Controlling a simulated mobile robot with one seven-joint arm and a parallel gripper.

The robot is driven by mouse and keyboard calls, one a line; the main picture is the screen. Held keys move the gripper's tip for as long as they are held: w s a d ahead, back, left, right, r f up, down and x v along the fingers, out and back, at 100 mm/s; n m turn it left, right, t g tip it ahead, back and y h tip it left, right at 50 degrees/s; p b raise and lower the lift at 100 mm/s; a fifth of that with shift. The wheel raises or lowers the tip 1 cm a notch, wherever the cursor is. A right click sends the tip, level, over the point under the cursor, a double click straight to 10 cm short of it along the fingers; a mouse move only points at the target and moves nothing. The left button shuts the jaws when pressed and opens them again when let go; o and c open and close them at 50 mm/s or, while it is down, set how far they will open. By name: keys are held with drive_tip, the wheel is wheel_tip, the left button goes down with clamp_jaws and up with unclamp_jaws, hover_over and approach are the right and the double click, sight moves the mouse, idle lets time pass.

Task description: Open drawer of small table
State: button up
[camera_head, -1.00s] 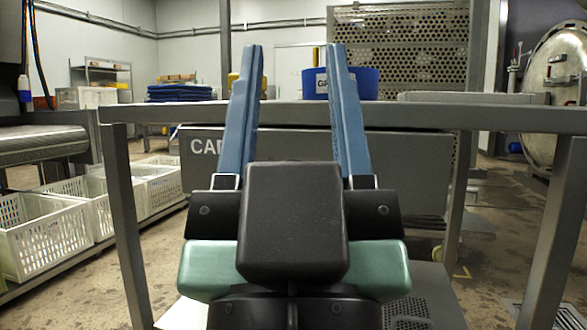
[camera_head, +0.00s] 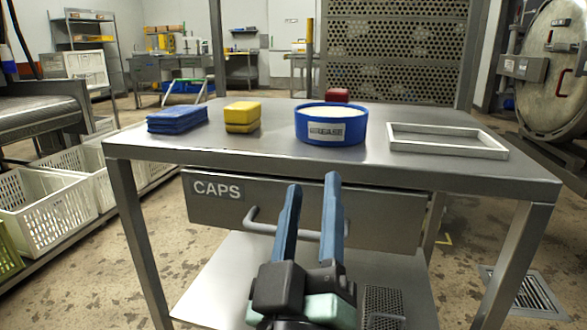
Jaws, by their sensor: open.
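The small grey metal table (camera_head: 265,165) stands in front of me. Its drawer (camera_head: 385,217), with a "CAPS" label (camera_head: 217,189), sits under the top and looks shut. A grey bar handle (camera_head: 262,228) runs across the drawer front, partly hidden behind my fingers. My gripper (camera_head: 309,190) is open, its two blue fingers pointing up toward the drawer front and overlapping the handle in the picture. I cannot tell whether the fingers touch the handle. Nothing shows between the fingers except the handle and drawer front behind them.
On the tabletop are blue folded cloths (camera_head: 177,119), yellow sponges (camera_head: 241,117), a blue "GREASE" tub (camera_head: 330,125), a red block (camera_head: 336,95) and an empty shallow tray (camera_head: 447,150). White crates (camera_head: 45,205) stand left. A lower shelf (camera_head: 225,285) lies under the drawer.

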drive_tip(key=s+a+f+n+g+p, duration=0.45)
drive_tip(key=s+n+g+p, duration=0.5)
drive_tip(key=p, duration=1.75)
drive_tip(key=shift+n+t, duration=0.65)
drive_tip(key=shift+t, duration=0.2)
drive_tip(key=x, duration=0.5)
drive_tip(key=b+x, duration=0.1)
drive_tip(key=x, duration=0.9)
drive_tip(key=shift+w+a+r, duration=0.15)
drive_tip(key=shift+a+r, duration=0.1)
drive_tip(key=shift+r, duration=0.05)
clamp_jaws()
